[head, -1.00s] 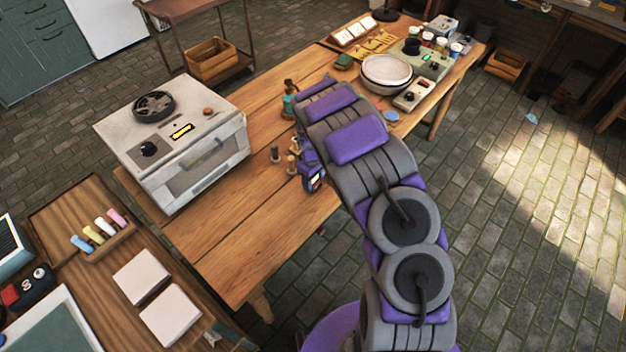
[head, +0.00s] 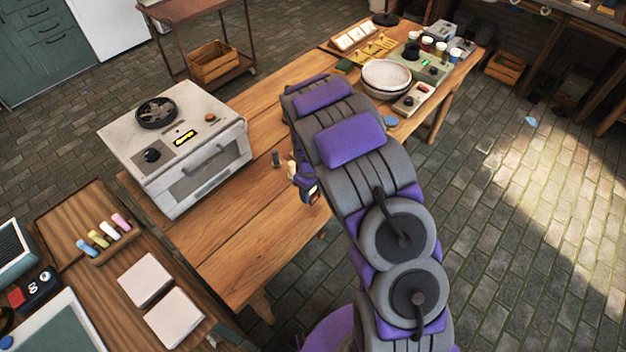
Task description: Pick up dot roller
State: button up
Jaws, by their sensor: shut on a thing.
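My gripper (head: 305,188) is low over the front edge of the wooden table, partly hidden behind my own arm. It is shut on a small tool, which I take to be the dot roller; my gripper and arm hide most of it, so its shape is not clear. A small dark-topped tool (head: 276,160) stands upright on the table just left of my gripper, apart from it.
A white kiln-like box (head: 175,150) stands on the left of the wooden table (head: 235,235). A side desk with white tiles (head: 173,317) is at lower left. The table's front left is clear.

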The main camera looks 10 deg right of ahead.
jog(key=s+a, duration=0.1)
jog(key=s, duration=0.2)
jog(key=s+a+p, duration=0.1)
jog(key=s, duration=0.2)
jog(key=s+a+r, duration=0.1)
jog(key=s+a, duration=0.1)
jog(key=s, duration=0.2)
jog(key=shift+a+p, duration=0.1)
jog(key=shift+p, duration=0.2)
